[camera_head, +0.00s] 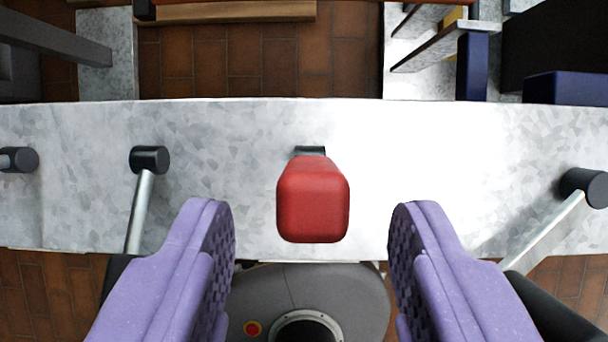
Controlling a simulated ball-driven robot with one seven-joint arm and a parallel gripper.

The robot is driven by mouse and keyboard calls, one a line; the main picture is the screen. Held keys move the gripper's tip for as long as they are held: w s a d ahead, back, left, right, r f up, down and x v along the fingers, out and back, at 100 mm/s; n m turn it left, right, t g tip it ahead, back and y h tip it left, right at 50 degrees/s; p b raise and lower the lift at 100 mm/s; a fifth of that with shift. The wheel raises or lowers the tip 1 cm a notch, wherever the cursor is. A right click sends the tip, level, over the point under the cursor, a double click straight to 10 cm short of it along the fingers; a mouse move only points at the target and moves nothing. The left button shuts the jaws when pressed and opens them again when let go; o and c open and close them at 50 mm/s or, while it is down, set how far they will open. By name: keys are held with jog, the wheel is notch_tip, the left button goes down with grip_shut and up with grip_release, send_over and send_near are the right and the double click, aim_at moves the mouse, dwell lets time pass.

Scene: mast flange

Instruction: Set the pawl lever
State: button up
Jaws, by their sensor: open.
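A red block-shaped handle (312,212), which looks like the grip of the pawl lever, stands out toward the camera in the middle of the view. A small dark piece (310,151) shows just behind its top edge; the rest of the lever is hidden behind the red grip. My gripper (313,228) is open, with one purple finger to the left and one to the right of the red grip. Both fingers are apart from it, with a clear gap on each side.
A galvanized metal surface (225,125) runs across the view. Metal rods with black ends stand at the left (149,160) and right (585,187). Brown floor tiles (260,65) lie beyond. Dark blue posts (472,65) and metal plates stand at upper right.

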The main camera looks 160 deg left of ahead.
aim_at(312, 224)
jog(key=b+x, duration=0.1)
jog(key=x, duration=0.4)
jog(key=shift+w+f, duration=0.15)
jog(key=shift+f, duration=0.1)
grip_shut()
